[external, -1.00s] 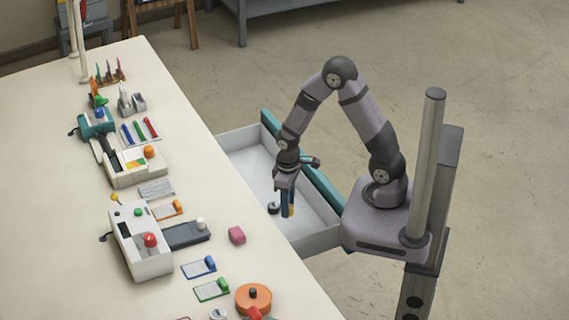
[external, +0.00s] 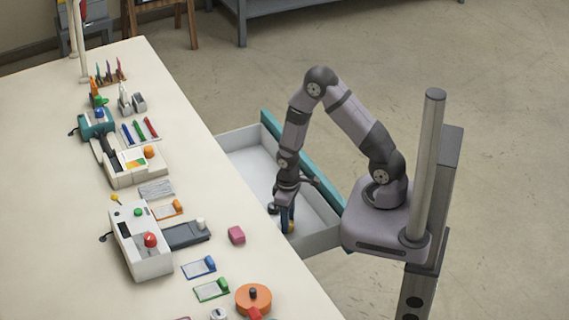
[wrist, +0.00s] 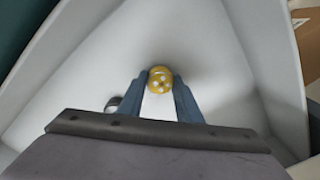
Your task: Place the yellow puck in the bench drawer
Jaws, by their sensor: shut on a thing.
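The yellow puck (wrist: 161,78) is between my gripper's fingertips (wrist: 160,92) in the wrist view, with pale spots on its face. My gripper is shut on it, low inside the open bench drawer (external: 235,139). In the external view my gripper (external: 287,220) points down near the drawer's front end, and a little yellow (external: 291,226) shows beside the fingers. I cannot tell whether the puck touches the drawer floor. The drawer has white-grey walls and a teal front.
A small dark round object (external: 272,208) lies in the drawer left of my gripper; it also shows in the wrist view (wrist: 113,104). The drawer's far part is clear.

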